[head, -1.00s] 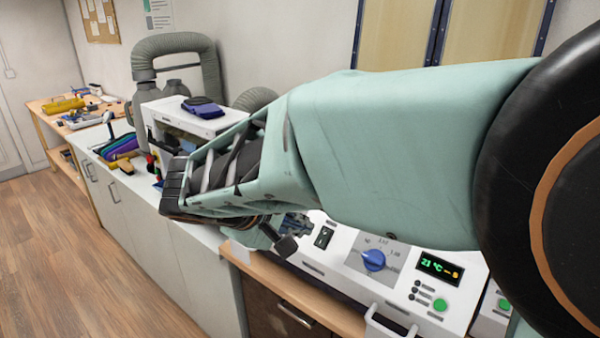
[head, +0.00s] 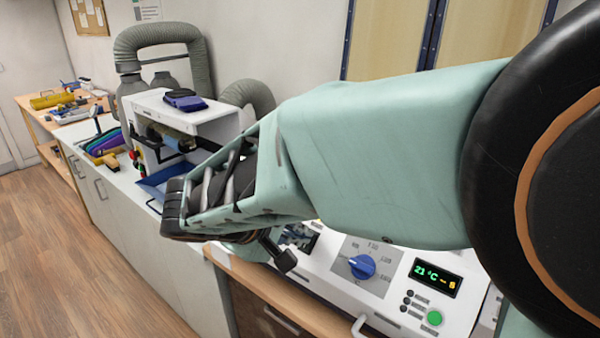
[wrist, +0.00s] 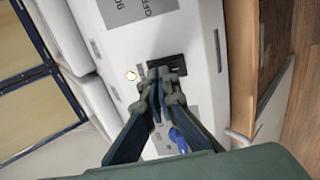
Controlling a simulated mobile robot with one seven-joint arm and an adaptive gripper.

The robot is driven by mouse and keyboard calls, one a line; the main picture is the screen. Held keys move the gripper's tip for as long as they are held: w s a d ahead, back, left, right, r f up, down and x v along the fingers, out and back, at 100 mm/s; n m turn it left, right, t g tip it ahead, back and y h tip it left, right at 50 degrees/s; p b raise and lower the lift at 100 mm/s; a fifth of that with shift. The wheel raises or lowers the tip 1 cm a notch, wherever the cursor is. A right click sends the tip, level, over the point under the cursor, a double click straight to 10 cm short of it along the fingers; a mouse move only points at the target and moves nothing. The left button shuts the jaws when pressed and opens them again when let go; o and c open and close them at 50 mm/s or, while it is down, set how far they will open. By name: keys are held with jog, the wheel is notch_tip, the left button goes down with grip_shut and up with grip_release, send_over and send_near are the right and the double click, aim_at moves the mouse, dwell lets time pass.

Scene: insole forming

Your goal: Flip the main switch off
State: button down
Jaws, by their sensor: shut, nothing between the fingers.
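The main switch is a black rocker in a dark frame on the white machine panel. It shows in the wrist view (wrist: 174,62), just beyond my fingertips. My gripper (wrist: 158,84) is shut and empty, its tips at the near edge of the switch; I cannot tell whether they touch it. In the head view my gripper (head: 296,238) is low over the left part of the panel, and its fingers mostly cover the switch. The rocker's position cannot be made out.
Right of the switch are a blue knob (head: 362,267), a lit display (head: 436,277) reading 21 °C and a green button (head: 434,318). A white machine (head: 185,118) with a grey hose (head: 160,35) stands behind on the counter. My arm hides part of the bench.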

jog(key=shift+w+d+g+p, duration=0.2)
jog(key=shift+g+p, duration=0.1)
jog(key=shift+p, duration=0.15)
jog(key=shift+f+y, duration=0.15)
jog(key=shift+y, duration=0.15)
jog(key=shift+r+p, duration=0.35)
jog(key=shift+r, duration=0.5)
jog(key=shift+w, duration=0.1)
